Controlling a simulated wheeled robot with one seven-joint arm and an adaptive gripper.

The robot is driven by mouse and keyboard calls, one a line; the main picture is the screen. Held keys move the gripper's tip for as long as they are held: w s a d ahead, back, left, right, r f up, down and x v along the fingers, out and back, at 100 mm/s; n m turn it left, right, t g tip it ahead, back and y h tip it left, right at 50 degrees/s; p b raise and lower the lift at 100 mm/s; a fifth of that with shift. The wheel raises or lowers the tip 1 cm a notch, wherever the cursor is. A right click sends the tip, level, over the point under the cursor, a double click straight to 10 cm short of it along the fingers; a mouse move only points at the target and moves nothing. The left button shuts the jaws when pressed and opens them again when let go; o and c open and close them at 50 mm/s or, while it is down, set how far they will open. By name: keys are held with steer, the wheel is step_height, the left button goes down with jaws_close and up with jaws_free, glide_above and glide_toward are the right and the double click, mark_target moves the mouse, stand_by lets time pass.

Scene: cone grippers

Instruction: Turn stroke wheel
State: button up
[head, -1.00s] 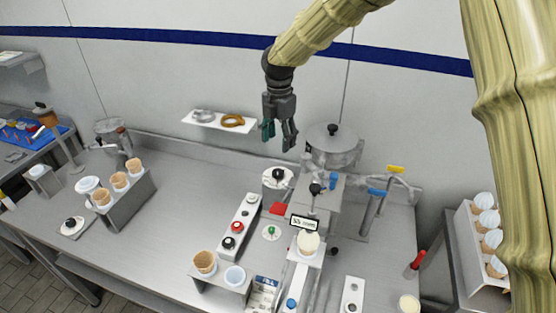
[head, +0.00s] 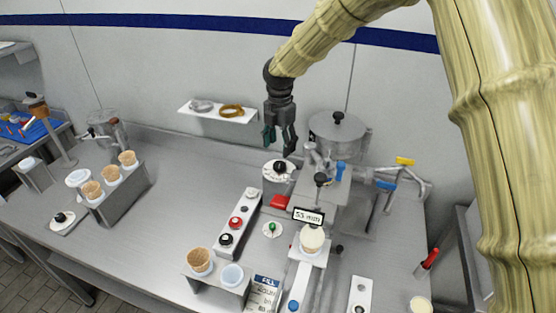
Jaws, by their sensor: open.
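A small display (head: 309,216) on the machine reads about 53 mm.
A lidded metal hopper (head: 338,135) stands close to the right of my gripper. A wall shelf (head: 218,113) with rings is at its left.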

mark_target(279, 164)
steer(key=f, duration=0.2)
steer(key=f+p, duration=0.1)
steer(key=f, duration=0.1)
steer(key=w+f+p, duration=0.1)
steer(key=f, duration=0.1)
steer(key=shift+f, duration=0.4)
steer(key=shift+s+f, duration=0.35)
steer(key=shift+s, duration=0.15)
steer(key=shift+w+f, duration=0.25)
steer(key=shift+s+r, duration=0.15)
steer(key=c, duration=1)
steer(key=shift+c, duration=0.2)
steer(key=shift+m, duration=0.4)
steer(key=shift+m+b, duration=0.75)
steer(key=shift+m, duration=1.75)
